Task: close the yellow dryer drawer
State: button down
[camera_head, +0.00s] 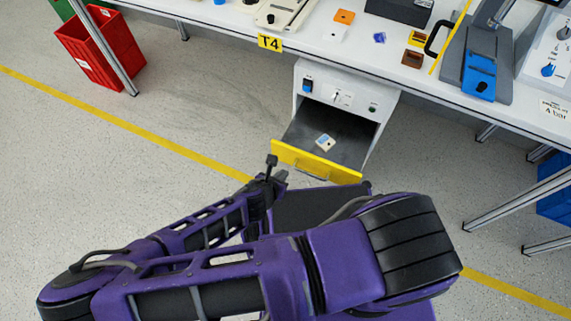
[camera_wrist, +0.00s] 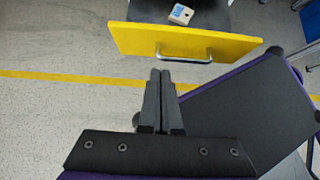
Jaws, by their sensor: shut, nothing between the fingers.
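The dryer drawer stands pulled out under the table, with a yellow front (camera_head: 316,164) and a metal bar handle (camera_head: 312,174). Its dark tray (camera_head: 345,151) holds a small pale and blue item (camera_head: 325,142). In the wrist view the yellow front (camera_wrist: 185,42) spans the upper part, with its handle (camera_wrist: 185,56) facing me. My gripper (camera_wrist: 160,74) is shut and empty, just short of the yellow front and slightly left of the handle. In the head view my gripper (camera_head: 271,163) is near the left end of the front; whether it touches cannot be told.
The table (camera_head: 330,52) overhead carries several parts and devices. A red crate (camera_head: 98,47) stands at the left. Open floor (camera_head: 180,110) lies left of the drawer. My own dark platform lies right of the gripper.

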aim_at(299, 154)
jog(key=shift+w+d+f+b, duration=0.15)
jog(key=shift+w+d+f, duration=0.8)
jog(key=shift+w, duration=0.5)
jog(key=shift+w+d+f+b, duration=0.2)
jog(key=shift+w+d+f, duration=0.5)
jog(key=shift+w+f, duration=0.55)
jog(key=shift+w+d+f+b, duration=0.15)
jog(key=shift+w+d+f, duration=0.7)
jog(key=shift+w, duration=0.8)
jog(key=shift+w, duration=0.1)
